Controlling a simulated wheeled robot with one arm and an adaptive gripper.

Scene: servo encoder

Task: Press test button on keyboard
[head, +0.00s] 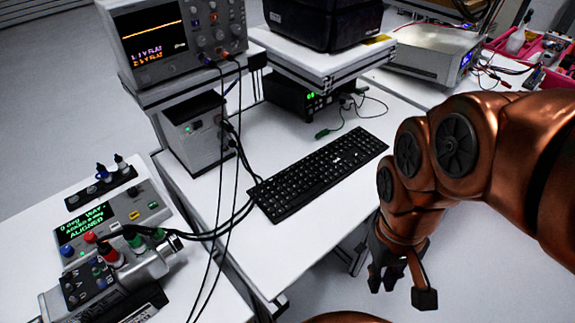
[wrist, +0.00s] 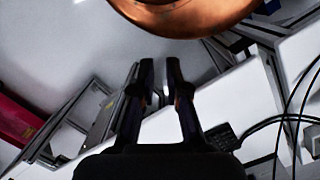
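A black keyboard (head: 320,173) lies on the white table in the middle of the head view, set at a slant. Small white marks show on some keys, but I cannot read which one is the test button. A dark corner of what looks like the keyboard (wrist: 222,137) shows at lower right in the wrist view. My gripper (head: 400,287) hangs to the right of and in front of the keyboard, past the table edge, touching nothing. In the wrist view its two dark fingers (wrist: 160,68) stand apart with an empty gap between them.
An oscilloscope (head: 178,38) stands on a stand at the back left. Black cables (head: 225,165) hang down past the keyboard's left end. An aligner box (head: 112,222) sits on the left table. Bare table (head: 262,140) shows behind the keyboard.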

